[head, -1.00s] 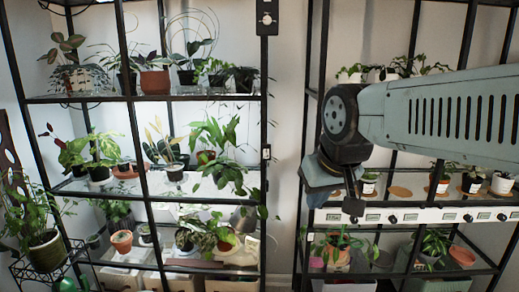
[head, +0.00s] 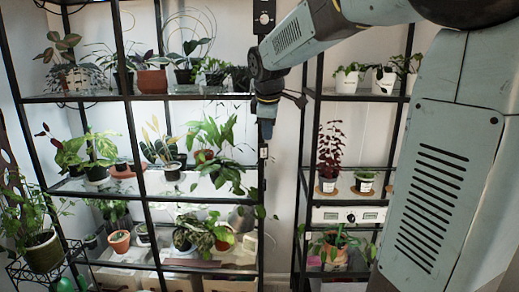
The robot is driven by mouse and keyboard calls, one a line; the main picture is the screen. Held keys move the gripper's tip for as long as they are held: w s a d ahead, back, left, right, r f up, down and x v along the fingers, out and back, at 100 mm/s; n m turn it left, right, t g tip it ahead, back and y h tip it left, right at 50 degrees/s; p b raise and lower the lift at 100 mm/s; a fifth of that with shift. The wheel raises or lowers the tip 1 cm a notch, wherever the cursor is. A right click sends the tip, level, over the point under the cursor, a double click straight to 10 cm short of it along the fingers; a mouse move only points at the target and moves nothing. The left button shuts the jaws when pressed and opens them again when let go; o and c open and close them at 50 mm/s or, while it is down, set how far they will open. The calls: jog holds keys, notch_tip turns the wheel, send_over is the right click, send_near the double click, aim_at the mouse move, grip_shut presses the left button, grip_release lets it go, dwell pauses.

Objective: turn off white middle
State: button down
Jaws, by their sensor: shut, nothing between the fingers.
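My gripper (head: 266,130) points down in front of the left rack's right post, with its fingers together and nothing seen between them. A small pale switch (head: 263,152) sits on that post just below the fingertips; I cannot tell whether they touch it. A black control box with a round white dial (head: 264,18) is higher on the same post. The left rack's middle shelf (head: 75,187) is brightly lit white and holds several plants. I cannot read any label that names the white middle control.
Wall shows between the two racks. A plant stand (head: 45,262) is at the lower left.

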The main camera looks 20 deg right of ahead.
aim_at(264, 147)
jog(key=w, duration=0.1)
jog(key=w+n, duration=0.1)
jog(key=shift+w+a+f, duration=0.15)
jog(key=shift+w+a, duration=0.1)
jog(key=shift+w, duration=0.15)
jog(key=x, duration=0.3)
jog(key=w+x, duration=0.1)
jog(key=x, duration=0.3)
jog(key=w+d+r+x, duration=0.1)
jog(key=x, duration=0.3)
jog(key=shift+r, duration=0.1)
jog(key=shift+w+d+r, duration=0.1)
jog(key=shift+w+d, duration=0.05)
jog(key=shift+w, duration=0.5)
